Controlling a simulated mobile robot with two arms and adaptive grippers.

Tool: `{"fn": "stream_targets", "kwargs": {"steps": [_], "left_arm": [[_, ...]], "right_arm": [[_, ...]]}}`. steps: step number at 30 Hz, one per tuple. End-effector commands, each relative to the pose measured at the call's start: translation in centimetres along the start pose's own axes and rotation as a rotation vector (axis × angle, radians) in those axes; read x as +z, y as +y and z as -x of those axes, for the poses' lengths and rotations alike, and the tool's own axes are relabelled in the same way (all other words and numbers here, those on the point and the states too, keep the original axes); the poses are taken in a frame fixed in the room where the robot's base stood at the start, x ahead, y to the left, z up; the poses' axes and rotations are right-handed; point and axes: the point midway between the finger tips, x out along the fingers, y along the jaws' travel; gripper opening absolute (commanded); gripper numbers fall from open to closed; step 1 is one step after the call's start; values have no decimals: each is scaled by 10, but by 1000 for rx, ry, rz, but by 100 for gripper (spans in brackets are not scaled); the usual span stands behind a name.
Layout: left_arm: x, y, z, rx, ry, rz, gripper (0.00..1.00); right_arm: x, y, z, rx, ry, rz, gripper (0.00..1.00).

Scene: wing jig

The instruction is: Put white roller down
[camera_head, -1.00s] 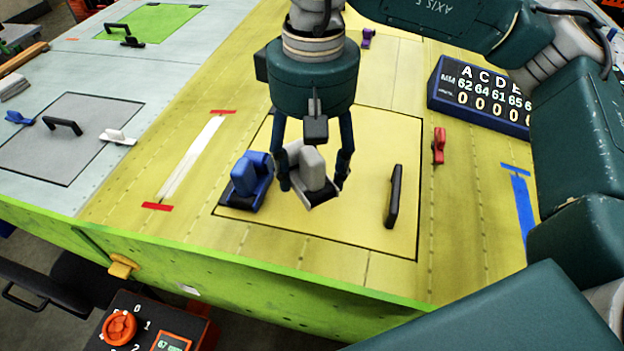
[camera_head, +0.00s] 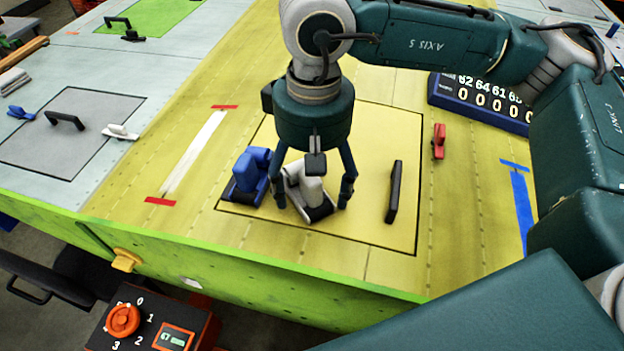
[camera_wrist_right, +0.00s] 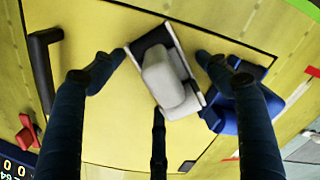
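The white roller (camera_head: 312,188), with a pale grey-white body and dark base, rests on the yellow panel (camera_head: 350,225) and is slightly tilted in the picture. My right gripper (camera_head: 311,198) is above it, pointing down, with its fingers spread on either side of it. In the right wrist view the white roller (camera_wrist_right: 166,78) lies between the fingertips of the right gripper (camera_wrist_right: 164,56). A gap shows at the right finger; the left fingertip is very close to the roller's edge. My left gripper is in neither view.
A blue roller (camera_head: 250,178) stands just left of the white one. A black handle (camera_head: 395,192) is on the panel's right side. A red clamp-like piece (camera_head: 439,141) and a dark number display (camera_head: 480,102) lie farther right. The panel's front part is clear.

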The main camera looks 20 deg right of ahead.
Motion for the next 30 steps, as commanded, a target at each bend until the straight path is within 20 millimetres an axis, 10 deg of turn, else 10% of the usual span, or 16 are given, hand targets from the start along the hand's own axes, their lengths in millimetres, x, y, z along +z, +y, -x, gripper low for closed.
{"fn": "stream_targets", "kwargs": {"steps": [11,30], "left_arm": [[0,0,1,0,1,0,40],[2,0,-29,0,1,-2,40]], "right_arm": [[-1,0,6,0,3,0,76],[0,-1,118,0,2,1,76]]}}
